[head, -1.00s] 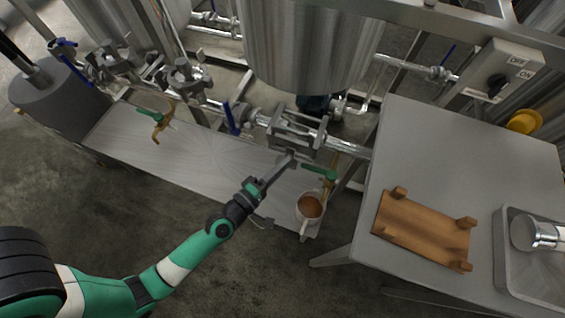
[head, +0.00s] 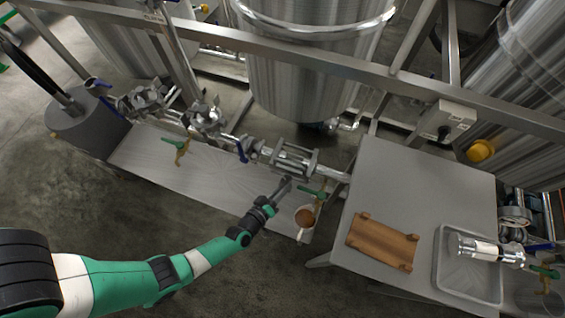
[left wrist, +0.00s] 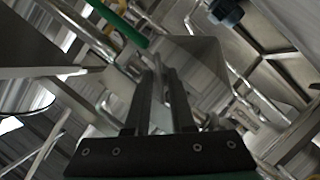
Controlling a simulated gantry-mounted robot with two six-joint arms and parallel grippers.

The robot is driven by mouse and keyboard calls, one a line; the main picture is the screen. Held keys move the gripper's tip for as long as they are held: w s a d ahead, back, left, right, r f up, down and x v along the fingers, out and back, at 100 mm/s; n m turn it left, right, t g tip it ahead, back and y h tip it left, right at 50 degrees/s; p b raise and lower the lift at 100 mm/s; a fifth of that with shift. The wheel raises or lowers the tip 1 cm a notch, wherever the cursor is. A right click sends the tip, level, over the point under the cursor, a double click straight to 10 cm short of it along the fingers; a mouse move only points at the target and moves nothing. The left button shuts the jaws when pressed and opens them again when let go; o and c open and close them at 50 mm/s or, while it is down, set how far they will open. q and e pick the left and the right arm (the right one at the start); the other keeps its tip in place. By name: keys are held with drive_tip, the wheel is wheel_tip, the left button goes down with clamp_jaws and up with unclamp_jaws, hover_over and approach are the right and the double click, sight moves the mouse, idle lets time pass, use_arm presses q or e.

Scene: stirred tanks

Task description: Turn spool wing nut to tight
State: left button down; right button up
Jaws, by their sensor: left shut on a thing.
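The spool (head: 293,163) is a grey, framed fitting in the metal pipe line below the middle tank in the head view. My left gripper (head: 286,184) reaches up to its lower front side. In the left wrist view, the two dark fingers (left wrist: 162,95) are close together with a thin grey piece between them, which I take as the spool wing nut (left wrist: 159,84). The fingers mostly hide it, and its angle cannot be told. My right gripper is not in view.
A steel table (head: 385,190) with a wooden stand (head: 382,242) and a tray (head: 440,278) is at the right. A blue-handled valve (head: 242,150) is left of the spool.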

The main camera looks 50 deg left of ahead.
use_arm(q)
drive_tip(key=shift+w+d+m+g+y+p, duration=0.1)
drive_tip(key=shift+m+g+y+p, duration=0.35)
drive_tip(key=shift+m+p, duration=0.4)
drive_tip(key=shift+s+d+m+g+y+p, duration=0.1)
drive_tip(key=shift+m+g+y+p, duration=0.4)
drive_tip(key=shift+m, duration=0.6)
drive_tip(key=shift+w+m+g+y+p, duration=0.1)
drive_tip(key=shift+m+g+y+p, duration=0.15)
drive_tip(key=shift+m+y+p, duration=0.5)
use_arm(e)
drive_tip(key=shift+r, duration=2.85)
use_arm(q)
drive_tip(key=shift+m, duration=0.3)
drive_tip(key=c, duration=0.8)
unclamp_jaws()
drive_tip(key=shift+o, duration=0.2)
drive_tip(key=shift+r, duration=0.1)
